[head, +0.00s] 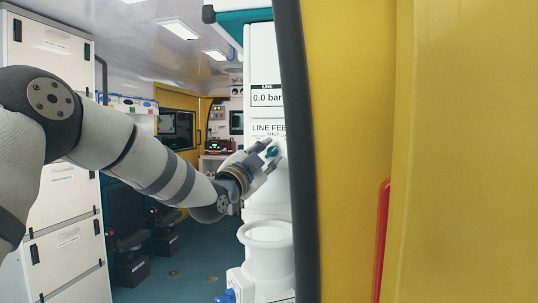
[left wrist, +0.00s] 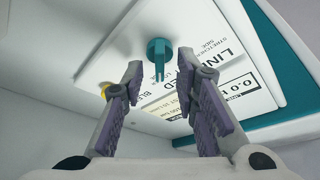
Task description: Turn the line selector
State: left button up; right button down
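The line selector is a teal knob (left wrist: 158,58) on a white panel (left wrist: 112,62) lettered "LINE FEED". In the left wrist view the knob sits between and just beyond my left gripper's fingertips (left wrist: 160,72). The fingers are spread, with a gap on either side of the knob. In the head view the teal knob (head: 271,151) shows at the fingertips of my left gripper (head: 267,156), which reaches in from the left. A display (head: 266,97) above it reads 0.0 bar. My right gripper is not in view.
A yellow door frame (head: 350,120) with a dark edge stands close on the right, with a red handle (head: 383,240). White cabinets (head: 60,200) stand at left. A white round holder (head: 266,235) is below the panel. Open floor (head: 180,280) lies between.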

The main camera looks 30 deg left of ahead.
pick_arm(q)
jog(key=shift+w+r, duration=0.1)
jog(key=shift+w, duration=0.25)
jog(key=shift+c, duration=0.6)
grip_shut()
